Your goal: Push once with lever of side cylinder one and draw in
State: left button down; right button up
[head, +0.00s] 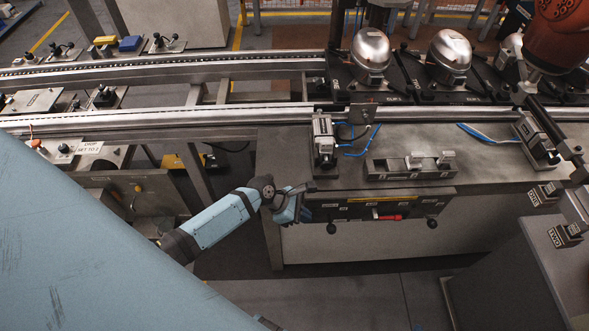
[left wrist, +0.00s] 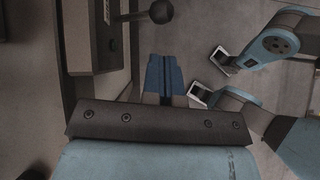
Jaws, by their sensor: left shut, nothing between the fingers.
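My left gripper (head: 303,188) is at the front of the bench, beside the left end of a control panel (head: 365,206). Its blue fingers (left wrist: 165,78) are shut and hold nothing. The panel carries a red handle (head: 388,217) and black ball knobs (head: 331,228). In the left wrist view a black ball knob (left wrist: 160,12) on a rod lies ahead of the fingers and apart from them. A silver block unit (head: 323,140) stands on the bench above the gripper; I cannot tell if it is side cylinder one. My right arm's blue parts (left wrist: 280,42) show at the right; its jaw state is unclear.
A switch box (head: 410,167) sits on the bench, with blue hoses (head: 355,140) behind it. A second block unit (head: 537,140) is at the right. Rails and round silver compressors (head: 370,50) are behind. A grey cabinet (head: 520,280) stands front right. The floor (head: 350,295) in front is clear.

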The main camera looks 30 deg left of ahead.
aim_at(330, 223)
pick_arm(q)
jog(key=x, duration=0.7)
jog(key=shift+d+r, duration=0.25)
jog(key=shift+r, duration=0.1)
jog(key=shift+w, duration=0.1)
jog(key=shift+d+f+t+p, duration=0.1)
jog(key=shift+f+t+p, duration=0.05)
jog(key=shift+t+p, duration=0.2)
